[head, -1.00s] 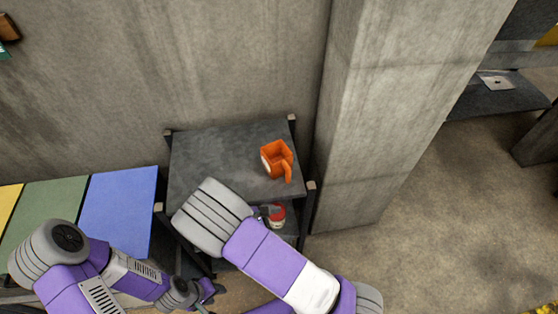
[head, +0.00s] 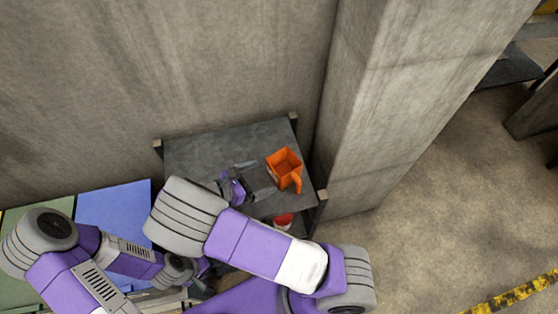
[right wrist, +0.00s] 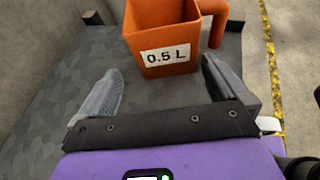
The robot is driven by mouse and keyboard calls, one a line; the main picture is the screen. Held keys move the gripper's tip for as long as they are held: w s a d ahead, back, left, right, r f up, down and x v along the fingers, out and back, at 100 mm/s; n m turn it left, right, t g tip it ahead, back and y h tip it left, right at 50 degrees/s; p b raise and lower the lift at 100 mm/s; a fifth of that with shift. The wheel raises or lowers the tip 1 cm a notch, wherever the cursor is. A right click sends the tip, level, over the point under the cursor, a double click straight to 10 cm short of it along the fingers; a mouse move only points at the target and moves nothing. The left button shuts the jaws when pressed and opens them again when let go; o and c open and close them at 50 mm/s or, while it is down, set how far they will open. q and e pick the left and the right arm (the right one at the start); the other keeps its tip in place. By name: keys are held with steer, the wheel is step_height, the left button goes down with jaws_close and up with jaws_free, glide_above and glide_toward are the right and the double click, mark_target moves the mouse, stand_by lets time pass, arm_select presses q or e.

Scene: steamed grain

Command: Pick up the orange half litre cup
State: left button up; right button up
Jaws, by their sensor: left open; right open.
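The orange half litre cup (head: 284,167) stands upright on the grey top of a small shelf (head: 205,150), with its handle toward the front right. In the right wrist view the cup (right wrist: 162,35) shows a white "0.5 L" label facing me. My right gripper (head: 257,180) is open and empty just left of the cup. In the right wrist view its two fingers (right wrist: 162,76) are spread, with the cup just beyond and between them, not gripped. My left gripper (head: 205,268) is low in front of the shelf, partly hidden by my arms; its fingers are hard to make out.
A red and white container (head: 283,220) sits on the shelf's lower level, partly hidden by my right arm. A concrete pillar (head: 350,130) rises close to the right of the shelf, and a wall stands behind. Blue (head: 113,212) and green panels lie left.

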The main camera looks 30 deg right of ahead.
mark_target(272, 174)
steer(key=d, duration=0.2)
steer(key=s+d, duration=0.1)
steer(key=shift+f, duration=0.25)
steer(key=x, duration=0.2)
steer(key=b+x, duration=0.1)
steer(key=x, duration=0.1)
steer(key=shift+w+r, duration=0.15)
steer(key=shift+w, duration=0.05)
arm_select(q)
steer(key=shift+s+f, duration=0.45)
arm_select(e)
steer(key=shift+c, duration=0.5)
